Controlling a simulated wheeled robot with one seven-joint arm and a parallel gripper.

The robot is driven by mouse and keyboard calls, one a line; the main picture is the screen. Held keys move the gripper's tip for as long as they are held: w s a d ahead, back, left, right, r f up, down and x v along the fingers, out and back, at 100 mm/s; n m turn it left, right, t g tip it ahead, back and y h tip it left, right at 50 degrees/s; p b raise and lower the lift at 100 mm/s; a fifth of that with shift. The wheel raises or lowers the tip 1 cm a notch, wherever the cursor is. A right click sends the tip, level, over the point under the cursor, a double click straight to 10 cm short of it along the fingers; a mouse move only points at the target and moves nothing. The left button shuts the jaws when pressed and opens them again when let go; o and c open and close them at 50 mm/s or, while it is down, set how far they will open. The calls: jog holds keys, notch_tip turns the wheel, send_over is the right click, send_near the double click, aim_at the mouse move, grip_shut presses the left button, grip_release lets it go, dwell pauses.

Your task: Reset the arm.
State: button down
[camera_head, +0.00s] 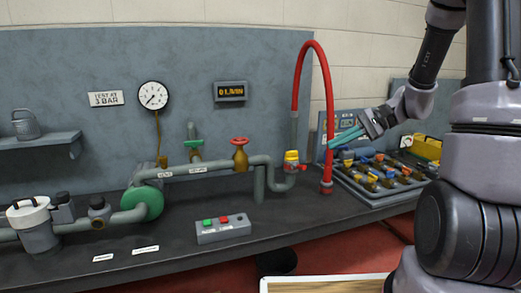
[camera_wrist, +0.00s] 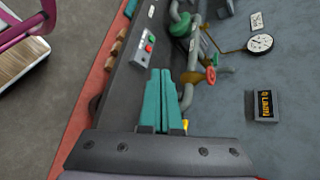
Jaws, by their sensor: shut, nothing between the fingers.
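My gripper (camera_head: 345,136) is at the right of the head view, raised above the workbench beside the red hose (camera_head: 329,115). Its teal fingers point left. In the wrist view my gripper (camera_wrist: 160,72) has its two fingers side by side and shut, with nothing held. My arm rises from it to the upper right in the head view.
A pipe rig with a red valve (camera_head: 239,142), a green pump part (camera_head: 142,203) and a button box (camera_head: 222,229) stands on the bench (camera_head: 180,262). A tray of small parts (camera_head: 380,196) lies below my gripper. A gauge (camera_head: 153,95) hangs behind.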

jog(key=s+d+r+n+t+h, duration=0.3)
jog(key=s+r+t+h, duration=0.3)
jog(key=s+r, duration=0.9)
jog(key=n+h, duration=0.1)
jog(key=h, duration=0.2)
jog(key=shift+s+h, duration=0.15)
jog(key=shift+h, duration=0.15)
